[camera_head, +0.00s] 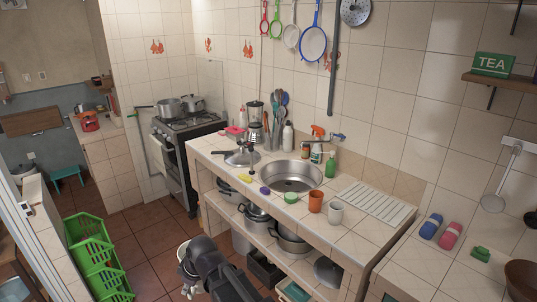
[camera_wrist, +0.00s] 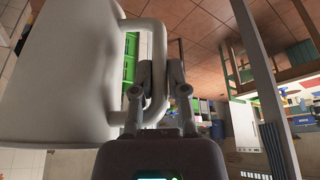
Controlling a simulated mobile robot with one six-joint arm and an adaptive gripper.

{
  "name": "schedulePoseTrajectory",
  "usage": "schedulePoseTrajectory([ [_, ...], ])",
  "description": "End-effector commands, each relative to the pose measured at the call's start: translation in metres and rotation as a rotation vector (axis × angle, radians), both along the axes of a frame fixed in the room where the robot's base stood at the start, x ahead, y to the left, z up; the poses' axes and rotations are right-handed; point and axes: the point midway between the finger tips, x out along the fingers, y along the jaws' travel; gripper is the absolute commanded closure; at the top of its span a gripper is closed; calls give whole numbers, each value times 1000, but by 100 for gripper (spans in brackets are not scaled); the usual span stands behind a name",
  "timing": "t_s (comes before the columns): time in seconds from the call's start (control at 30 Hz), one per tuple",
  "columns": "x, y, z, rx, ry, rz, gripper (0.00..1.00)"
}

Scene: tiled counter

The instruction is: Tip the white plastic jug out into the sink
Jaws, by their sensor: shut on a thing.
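The white plastic jug (camera_wrist: 65,85) fills the left of the wrist view. My gripper (camera_wrist: 160,78) is shut on its handle, with one finger on each side of the bar. In the head view a small part of the jug (camera_head: 183,254) shows at the bottom, left of my dark arm, out over the floor in front of the counter. My arm hides the rest of it, and what is inside cannot be seen. The round steel sink (camera_head: 291,178) is set in the tiled counter, beyond and to the right of the jug, apart from it.
Along the sink's front stand an orange cup (camera_head: 315,201), a white mug (camera_head: 336,211) and a green item (camera_head: 291,197). A faucet (camera_head: 338,137), spray bottle (camera_head: 317,146) and green bottle (camera_head: 330,165) are behind it. A lidded pan (camera_head: 241,157) sits left. Green crates (camera_head: 98,255) stand on the floor.

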Motion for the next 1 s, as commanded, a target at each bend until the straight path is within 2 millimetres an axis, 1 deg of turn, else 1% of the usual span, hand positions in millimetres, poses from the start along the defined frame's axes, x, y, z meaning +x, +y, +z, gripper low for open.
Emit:
schedulePoseTrajectory([
  [0.03, 0, 0, 11, 1, -2, 1, 100],
  [0.1, 0, 0, 17, 1, -2, 1, 100],
  [0.3, 0, 0, 28, 1, -2, 1, 100],
  [1.0, -1, 2, 27, 1, -2, 4, 100],
])
